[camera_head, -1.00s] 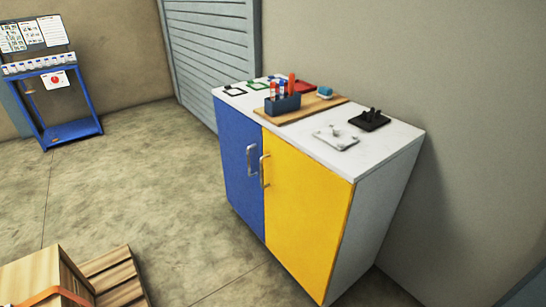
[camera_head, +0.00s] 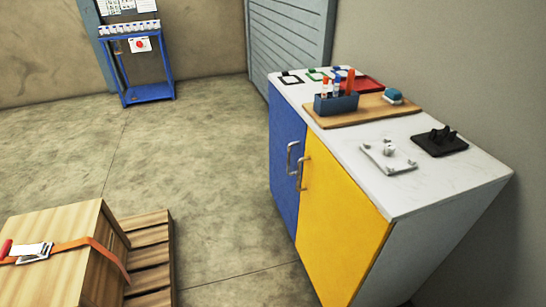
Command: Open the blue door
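The blue door (camera_head: 285,160) is the left door of a white-topped cabinet (camera_head: 440,185) on the right of the head view. It looks shut. Its metal handle (camera_head: 291,158) is upright near its right edge, beside the handle (camera_head: 303,174) of the yellow door (camera_head: 336,225). The yellow door also looks shut. My gripper is not in view.
On the cabinet top are a wooden board (camera_head: 370,109) with a pen holder (camera_head: 336,103), a white fixture (camera_head: 388,156) and a black stand (camera_head: 440,141). A strapped wooden crate (camera_head: 60,250) and pallet (camera_head: 150,245) stand front left. A blue rack (camera_head: 150,93) stands at the back. The floor between is clear.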

